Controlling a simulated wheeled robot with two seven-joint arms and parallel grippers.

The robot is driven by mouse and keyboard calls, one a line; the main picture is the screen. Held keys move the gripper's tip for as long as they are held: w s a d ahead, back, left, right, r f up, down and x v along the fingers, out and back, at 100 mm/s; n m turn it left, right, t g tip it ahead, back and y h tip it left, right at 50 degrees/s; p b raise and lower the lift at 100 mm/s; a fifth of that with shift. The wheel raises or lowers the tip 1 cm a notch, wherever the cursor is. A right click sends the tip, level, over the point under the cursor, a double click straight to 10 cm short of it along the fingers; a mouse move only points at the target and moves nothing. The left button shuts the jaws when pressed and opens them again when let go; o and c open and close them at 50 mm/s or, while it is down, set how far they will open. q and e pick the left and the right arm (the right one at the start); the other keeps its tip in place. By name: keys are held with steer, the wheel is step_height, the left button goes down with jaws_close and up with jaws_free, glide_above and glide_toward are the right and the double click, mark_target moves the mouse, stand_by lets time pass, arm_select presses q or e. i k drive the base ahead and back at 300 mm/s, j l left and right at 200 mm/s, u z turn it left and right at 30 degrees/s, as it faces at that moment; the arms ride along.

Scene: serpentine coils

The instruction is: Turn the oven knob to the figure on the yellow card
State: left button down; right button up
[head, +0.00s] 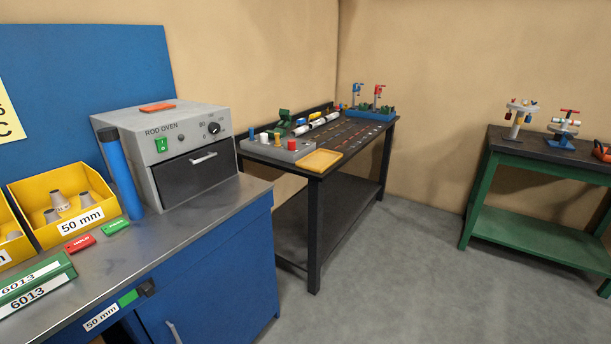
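The rod oven (166,150) is a grey box on the metal-topped blue bench at the left. Its black knob (214,128) is on the upper right of the front face, with small figures around it; I can read what looks like 80 and 0, but not the pointer's setting. A green switch (161,145) is at the front's upper left. The dark oven door (197,171) with its pale handle is shut. The yellow card (8,115) on the blue board is cut by the left edge; only part of a figure and a "C" show. Neither gripper is in view.
A blue cylinder (121,174) stands close by the oven's left front. Yellow bins (36,210), red and green tags and green 6013 boxes (38,284) crowd the bench's left. A dark table (318,165) and a green bench (539,167) stand beyond. Grey floor at right is clear.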

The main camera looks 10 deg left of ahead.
mark_target(213, 127)
steer(key=u, duration=1.25)
